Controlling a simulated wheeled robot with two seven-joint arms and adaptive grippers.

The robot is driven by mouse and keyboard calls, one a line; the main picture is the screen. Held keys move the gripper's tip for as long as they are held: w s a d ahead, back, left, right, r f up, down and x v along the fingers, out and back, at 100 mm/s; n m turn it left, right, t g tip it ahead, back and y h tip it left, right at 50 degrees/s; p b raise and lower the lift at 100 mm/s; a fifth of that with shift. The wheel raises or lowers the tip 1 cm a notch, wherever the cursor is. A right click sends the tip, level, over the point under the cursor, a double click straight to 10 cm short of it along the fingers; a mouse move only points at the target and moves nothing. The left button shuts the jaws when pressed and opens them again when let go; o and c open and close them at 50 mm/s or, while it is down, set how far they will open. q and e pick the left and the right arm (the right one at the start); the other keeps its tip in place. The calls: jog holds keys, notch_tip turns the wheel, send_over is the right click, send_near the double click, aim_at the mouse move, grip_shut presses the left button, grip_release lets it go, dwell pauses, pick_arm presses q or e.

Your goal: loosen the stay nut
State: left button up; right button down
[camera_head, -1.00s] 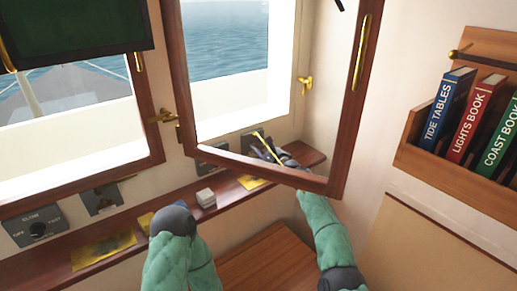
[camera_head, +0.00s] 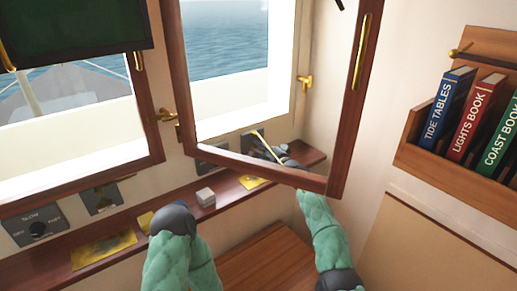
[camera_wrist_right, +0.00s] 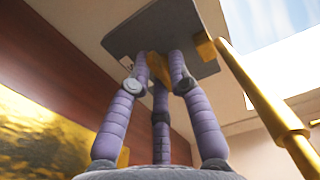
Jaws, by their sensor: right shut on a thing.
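My right gripper (camera_wrist_right: 160,65) has three purple-grey fingers closed on a small brass piece (camera_wrist_right: 180,78), which looks like the stay nut. The fingers hide most of it. It sits just in front of a dark grey plate (camera_wrist_right: 150,30). A brass stay rod (camera_wrist_right: 252,88) runs beside the fingers, on the right in the wrist view. In the head view the right gripper (camera_head: 270,150) shows small behind the lower part of the open window frame (camera_head: 270,172), near the rod (camera_head: 262,143). My left arm is at the bottom; its gripper is not in view.
A wooden ledge (camera_head: 228,190) carries a small white box (camera_head: 205,197) and brass plates (camera_head: 104,250). A book rack (camera_head: 445,170) is on the right wall. Switch panels (camera_head: 35,228) line the left.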

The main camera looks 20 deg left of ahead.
jog(key=shift+r, duration=0.35)
jog(key=c, duration=1.2)
grip_release()
jog(key=shift+s, duration=0.1)
jog(key=shift+f, duration=0.1)
jog(key=shift+d, duration=0.2)
jog(key=shift+s+d, duration=0.15)
jog(key=v, duration=1.1)
jog(key=shift+s, duration=0.15)
